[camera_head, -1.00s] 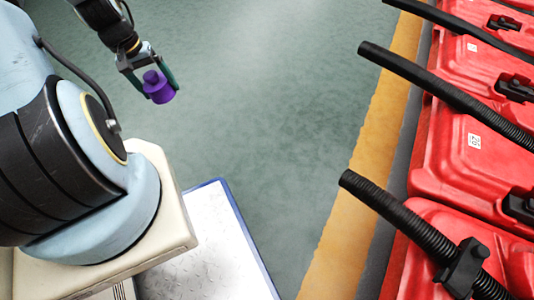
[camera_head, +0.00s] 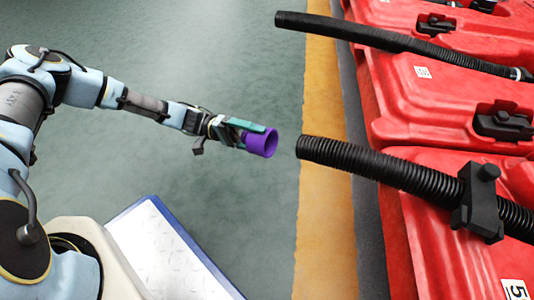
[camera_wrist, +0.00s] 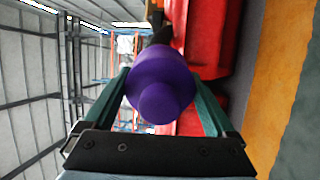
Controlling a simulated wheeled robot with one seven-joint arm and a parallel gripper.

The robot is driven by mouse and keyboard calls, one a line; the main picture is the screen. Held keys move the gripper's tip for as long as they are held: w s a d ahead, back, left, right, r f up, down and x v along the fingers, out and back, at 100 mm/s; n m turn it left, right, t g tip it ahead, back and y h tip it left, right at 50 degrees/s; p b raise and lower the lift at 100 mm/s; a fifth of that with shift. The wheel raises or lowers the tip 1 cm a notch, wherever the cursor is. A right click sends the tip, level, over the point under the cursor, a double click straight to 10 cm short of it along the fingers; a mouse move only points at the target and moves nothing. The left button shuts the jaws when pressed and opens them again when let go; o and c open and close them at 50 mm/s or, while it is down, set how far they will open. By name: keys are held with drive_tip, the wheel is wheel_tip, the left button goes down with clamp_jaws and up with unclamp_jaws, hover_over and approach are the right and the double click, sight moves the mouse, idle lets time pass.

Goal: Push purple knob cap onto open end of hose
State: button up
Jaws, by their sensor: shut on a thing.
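The purple knob cap (camera_head: 262,143) is held at the tips of my gripper (camera_head: 248,134), its open side facing right toward the hose. In the wrist view the purple knob cap (camera_wrist: 160,85) sits between the two green fingers of my gripper (camera_wrist: 163,88), its small knob toward the camera. The black corrugated hose (camera_head: 390,168) has its open end just right of the cap, with a small gap between them in the head view. They look apart and roughly in line. In the wrist view the cap hides most of the hose; a dark piece shows above it.
A black clamp (camera_head: 479,203) grips the hose on a red tank (camera_head: 440,250). Another black hose (camera_head: 385,38) runs above, across other red tanks. A yellow floor strip (camera_head: 325,230) runs below the hose end.

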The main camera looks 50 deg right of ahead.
drive_tip(key=shift+s+d+f+g+h+b, duration=0.15)
drive_tip(key=shift+s+d+g+h+b, duration=0.2)
drive_tip(key=shift+s+d, duration=0.4)
drive_tip(key=shift+s+d+r, duration=0.15)
drive_tip(key=shift+r, duration=0.05)
drive_tip(key=shift+p+x, duration=0.95)
drive_tip(key=shift+x, duration=1.35)
drive_tip(key=shift+s+r, duration=0.1)
drive_tip(key=shift+s, duration=0.2)
drive_tip(key=shift+p+x, duration=0.75)
drive_tip(key=shift+x, duration=0.5)
drive_tip(key=o, duration=1)
drive_tip(key=shift+o, duration=0.2)
drive_tip(key=shift+w, duration=0.1)
